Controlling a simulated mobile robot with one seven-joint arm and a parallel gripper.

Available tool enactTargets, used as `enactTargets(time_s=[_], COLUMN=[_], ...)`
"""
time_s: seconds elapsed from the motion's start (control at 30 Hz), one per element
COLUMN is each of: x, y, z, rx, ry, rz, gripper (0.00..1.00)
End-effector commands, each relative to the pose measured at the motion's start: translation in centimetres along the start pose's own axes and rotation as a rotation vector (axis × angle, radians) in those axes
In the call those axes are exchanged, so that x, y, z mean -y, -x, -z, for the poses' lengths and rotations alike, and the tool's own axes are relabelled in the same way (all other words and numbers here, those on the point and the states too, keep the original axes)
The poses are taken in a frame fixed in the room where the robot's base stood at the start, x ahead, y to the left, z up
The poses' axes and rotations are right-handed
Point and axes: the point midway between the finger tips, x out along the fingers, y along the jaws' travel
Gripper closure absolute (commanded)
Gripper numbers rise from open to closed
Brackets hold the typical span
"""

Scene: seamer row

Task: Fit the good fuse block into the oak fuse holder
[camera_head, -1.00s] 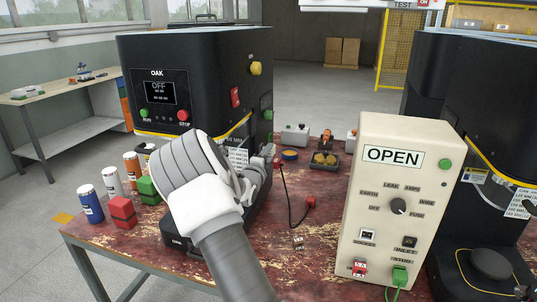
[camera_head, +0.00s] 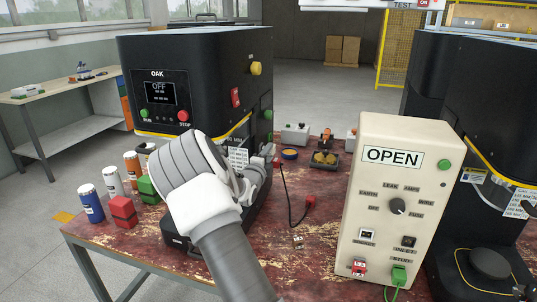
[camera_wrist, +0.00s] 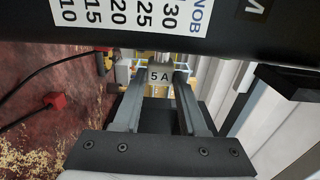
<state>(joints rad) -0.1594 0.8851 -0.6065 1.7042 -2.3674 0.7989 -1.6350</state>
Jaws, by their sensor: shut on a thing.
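A pale frame with yellowish parts, which looks like the oak fuse holder (camera_wrist: 194,66), lies right around and behind the block. I cannot tell whether the block is seated in it. In the head view my gripper (camera_head: 262,170) is at the right side of the black OAK machine (camera_head: 200,75), partly behind my own wrist; block and holder are hidden there. The OAK display reads OFF. A small pale and brown block (camera_head: 298,242) lies on the table.
A black overhang with a number label (camera_wrist: 125,18) sits close above my fingers. A black lead with a red plug (camera_head: 310,202) lies to the right. A cream tester (camera_head: 400,205) reads OPEN. Cans and red and green blocks (camera_head: 123,212) stand at left.

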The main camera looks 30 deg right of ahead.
Motion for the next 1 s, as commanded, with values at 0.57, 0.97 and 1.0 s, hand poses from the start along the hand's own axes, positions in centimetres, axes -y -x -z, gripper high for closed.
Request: enactTargets(time_s=[0.57,0.97,1.0], x=[0.1,0.0,0.0], y=[0.0,0.0,0.0], z=[-0.8,-1.0,-1.0], rx=[0.000,0.000,0.000], ry=[0.001,0.000,0.000], rz=[0.000,0.000,0.000], gripper=[1.00,0.24,0.24])
